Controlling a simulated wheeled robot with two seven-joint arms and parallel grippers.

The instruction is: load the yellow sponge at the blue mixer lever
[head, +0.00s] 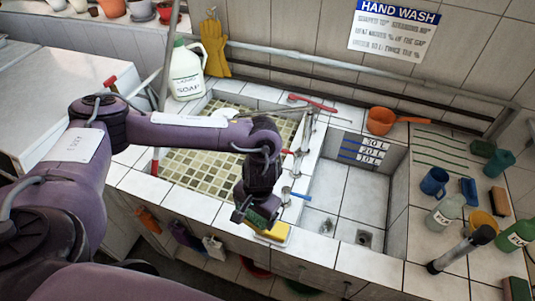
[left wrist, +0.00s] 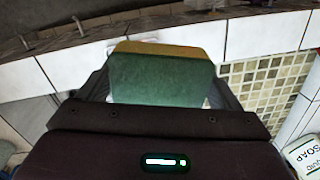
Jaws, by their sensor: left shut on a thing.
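The yellow sponge (head: 275,233) has a green scouring side. My left gripper (head: 257,216) is shut on it, above the front tiled ledge of the sink; I cannot tell if the sponge touches the tiles. In the left wrist view the sponge (left wrist: 160,78) sits between the two fingers, green side toward the camera. The blue mixer lever (head: 301,196) sticks out from the tiled divider between the basins, just behind and right of the sponge, apart from it in the picture. My right gripper is not in view.
A red lever (head: 289,152) sits farther back on the divider. The left basin (head: 205,165) has mosaic tiles; the right basin (head: 345,195) is white-tiled and empty. A soap jug (head: 186,75), an orange scoop (head: 380,121), a blue mug (head: 434,182) and bottles stand around.

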